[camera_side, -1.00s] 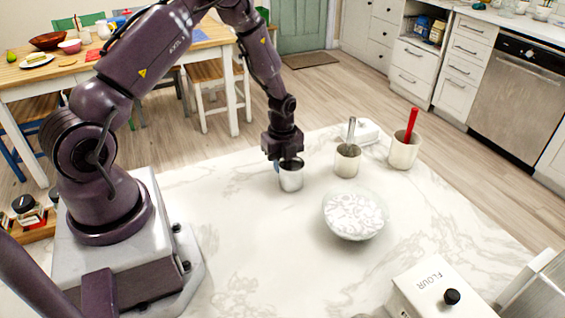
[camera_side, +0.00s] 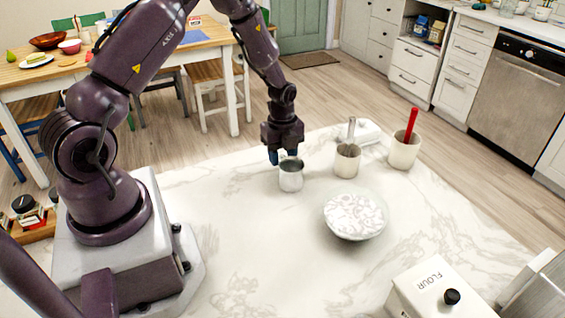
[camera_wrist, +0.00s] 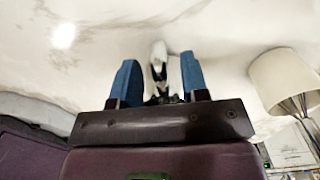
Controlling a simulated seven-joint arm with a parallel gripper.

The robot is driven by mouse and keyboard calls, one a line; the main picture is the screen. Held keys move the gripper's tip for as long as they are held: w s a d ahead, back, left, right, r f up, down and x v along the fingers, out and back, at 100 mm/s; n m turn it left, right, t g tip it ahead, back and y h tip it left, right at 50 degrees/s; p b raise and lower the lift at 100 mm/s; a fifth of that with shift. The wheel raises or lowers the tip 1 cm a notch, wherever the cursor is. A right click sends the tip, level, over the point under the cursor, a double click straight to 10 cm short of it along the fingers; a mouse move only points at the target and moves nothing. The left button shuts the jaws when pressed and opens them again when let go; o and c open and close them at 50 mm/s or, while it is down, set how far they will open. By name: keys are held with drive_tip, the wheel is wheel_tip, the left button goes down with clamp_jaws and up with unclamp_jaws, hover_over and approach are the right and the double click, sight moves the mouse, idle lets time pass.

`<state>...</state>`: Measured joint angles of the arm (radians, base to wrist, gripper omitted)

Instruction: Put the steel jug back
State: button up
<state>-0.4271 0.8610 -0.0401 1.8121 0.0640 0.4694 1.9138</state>
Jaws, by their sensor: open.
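The steel jug (camera_side: 291,178) is a small shiny metal vessel standing upright on the marble worktop (camera_side: 235,215). My gripper (camera_side: 283,157) points down just above the jug's back rim. Its blue fingers look clear of the rim. In the wrist view my gripper (camera_wrist: 160,80) has its two blue fingers spread apart. A pale and dark shape shows between them there, and I cannot tell which part of what it is.
Right of the jug stand a beige cup (camera_side: 347,163) with a grey-handled utensil and a larger pot (camera_side: 404,152) with a red handle. A white lidded dish (camera_side: 366,131) is behind. A patterned bowl (camera_side: 355,230) is in front right, and a flour tin (camera_side: 430,295) nearer.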

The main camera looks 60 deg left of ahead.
sight(284, 165)
wheel_tip(284, 165, up, 9)
drive_tip(key=s+d+r+n+t, duration=0.15)
drive_tip(key=d+r+n, duration=0.3)
drive_tip(key=r, duration=0.55)
drive_tip(key=s+d+r+n+t, duration=0.2)
drive_tip(key=s+d+r+n, duration=0.3)
drive_tip(key=s, duration=0.3)
drive_tip(key=s+d+r+n+t, duration=0.2)
drive_tip(key=s+d+r+n, duration=0.4)
drive_tip(key=s+r+n, duration=0.1)
drive_tip(key=shift+s+n, duration=0.65)
drive_tip(key=shift+n, duration=0.1)
